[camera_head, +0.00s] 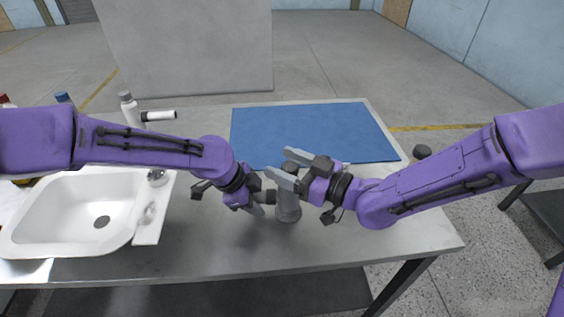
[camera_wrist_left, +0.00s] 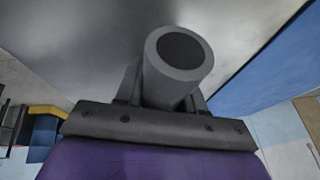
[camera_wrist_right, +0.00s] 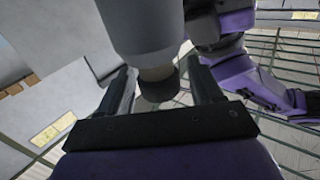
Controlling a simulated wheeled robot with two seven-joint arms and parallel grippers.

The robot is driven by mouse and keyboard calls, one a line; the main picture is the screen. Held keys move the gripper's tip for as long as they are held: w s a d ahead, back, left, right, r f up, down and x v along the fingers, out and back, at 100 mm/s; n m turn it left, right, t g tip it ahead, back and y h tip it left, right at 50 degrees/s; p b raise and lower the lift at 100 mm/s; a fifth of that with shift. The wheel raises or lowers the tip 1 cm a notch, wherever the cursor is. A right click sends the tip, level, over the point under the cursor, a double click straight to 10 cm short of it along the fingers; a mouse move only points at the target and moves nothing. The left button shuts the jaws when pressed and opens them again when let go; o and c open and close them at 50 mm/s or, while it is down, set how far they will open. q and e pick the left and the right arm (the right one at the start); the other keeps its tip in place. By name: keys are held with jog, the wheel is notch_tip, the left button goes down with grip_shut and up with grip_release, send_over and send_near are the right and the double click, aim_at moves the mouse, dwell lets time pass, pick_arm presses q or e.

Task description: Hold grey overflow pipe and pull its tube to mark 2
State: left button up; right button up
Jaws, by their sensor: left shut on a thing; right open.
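The grey overflow pipe (camera_head: 288,208) stands upright on the table near the middle. My left gripper (camera_head: 264,204) is shut on its body from the left; the left wrist view shows the pipe (camera_wrist_left: 176,72) with a dark round end. My right gripper (camera_head: 277,163) is open at the pipe's top. In the right wrist view a pale narrow tube (camera_wrist_right: 157,73) with a dark cap (camera_wrist_right: 157,88) sticks out of the grey body (camera_wrist_right: 145,25), between the open fingers, with gaps at both sides. I cannot make out any marks on the tube.
A blue mat (camera_head: 310,125) lies behind the pipe. A white sink (camera_head: 65,215) fills the left of the table. A white bottle (camera_head: 129,110) and a white tube with a dark end (camera_head: 158,115) are at the back left. Bare table lies in front of the pipe.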

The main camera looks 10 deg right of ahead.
jog(key=shift+w+a, duration=0.35)
jog(key=shift+a, duration=0.1)
grip_shut()
pick_arm(q)
jog(key=shift+s, duration=0.1)
pick_arm(e)
jog(key=shift+s+r, duration=0.1)
jog(key=shift+r, duration=2)
grip_release()
jog(key=shift+f, duration=0.1)
jog(key=v, duration=0.7)
jog(key=shift+d, duration=0.25)
